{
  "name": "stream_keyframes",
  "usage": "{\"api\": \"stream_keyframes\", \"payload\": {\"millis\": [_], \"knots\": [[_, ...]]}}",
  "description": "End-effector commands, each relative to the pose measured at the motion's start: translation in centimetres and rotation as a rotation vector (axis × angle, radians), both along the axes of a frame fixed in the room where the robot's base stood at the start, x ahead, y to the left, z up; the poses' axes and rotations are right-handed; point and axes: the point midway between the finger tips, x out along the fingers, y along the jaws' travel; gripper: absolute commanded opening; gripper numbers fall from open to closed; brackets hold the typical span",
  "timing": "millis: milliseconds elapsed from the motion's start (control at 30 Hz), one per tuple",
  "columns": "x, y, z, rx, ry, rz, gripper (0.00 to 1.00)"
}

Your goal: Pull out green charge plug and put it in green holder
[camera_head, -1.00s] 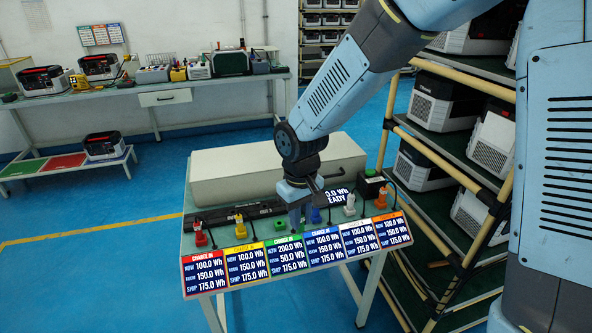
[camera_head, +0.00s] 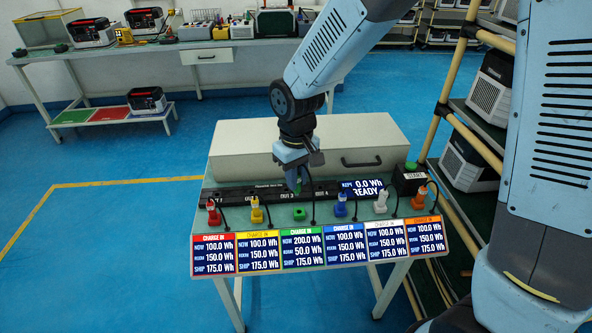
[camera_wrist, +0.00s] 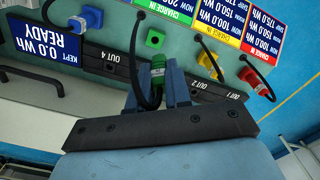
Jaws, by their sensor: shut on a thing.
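My gripper (camera_head: 295,180) points down and is shut on the green plug (camera_wrist: 158,66), which shows between its fingers in the wrist view. A black cable runs from the plug. The plug is at the black outlet strip (camera_head: 262,192), by the OUT 3 position. I cannot tell whether it touches the strip or sits in a socket. A green square block (camera_head: 299,214), empty, stands in front of the strip, behind the green-topped CHARGE IN panel (camera_head: 302,247). It also shows in the wrist view (camera_wrist: 155,38), beyond the plug.
Red (camera_head: 213,212), yellow (camera_head: 257,210), blue (camera_head: 341,205), white (camera_head: 381,203) and orange (camera_head: 419,198) plugs stand beside it with cables. A long beige case (camera_head: 260,150) lies behind the strip. A shelf rack (camera_head: 450,110) stands right.

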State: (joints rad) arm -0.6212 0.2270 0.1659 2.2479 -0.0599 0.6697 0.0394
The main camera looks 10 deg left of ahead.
Motion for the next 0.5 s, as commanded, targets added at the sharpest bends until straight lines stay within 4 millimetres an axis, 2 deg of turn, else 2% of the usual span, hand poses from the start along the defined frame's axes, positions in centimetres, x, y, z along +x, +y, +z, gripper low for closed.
{"api": "stream_keyframes", "payload": {"millis": [500], "knots": [[0.97,-1.25,0.01,0.0,0.0,-0.032,0.0]]}}
